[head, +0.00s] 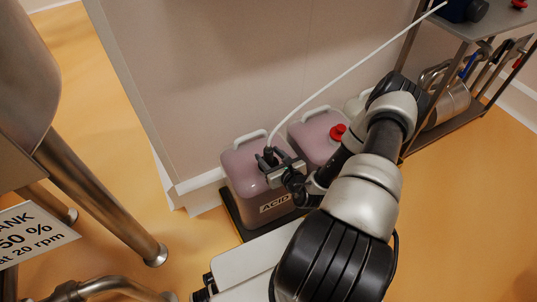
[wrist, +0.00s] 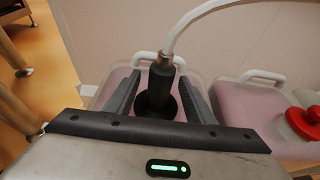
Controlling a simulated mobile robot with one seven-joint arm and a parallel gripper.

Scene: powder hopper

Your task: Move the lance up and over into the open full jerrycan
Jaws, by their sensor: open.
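The lance (head: 268,157) has a black head with a white hose, and stands upright in the mouth of the left pink jerrycan (head: 241,167), labelled ACID. In the wrist view the lance head (wrist: 161,80) is between the two fingers of my gripper (wrist: 158,92). The fingers are apart, with gaps visible beside the head. In the head view my gripper (head: 277,164) is at the top of this jerrycan. A second pink jerrycan (head: 309,135) stands to its right, with a red cap (head: 338,131) at its right end. Its opening is not visible. The lance's lower part is hidden.
The white hose (head: 345,74) rises right to a shelf rack (head: 477,38). A pale container (head: 353,104) stands behind my arm. A wall panel (head: 240,75) is close behind the jerrycans. A steel tank leg (head: 105,205) and a sign (head: 32,235) are left. Floor between is clear.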

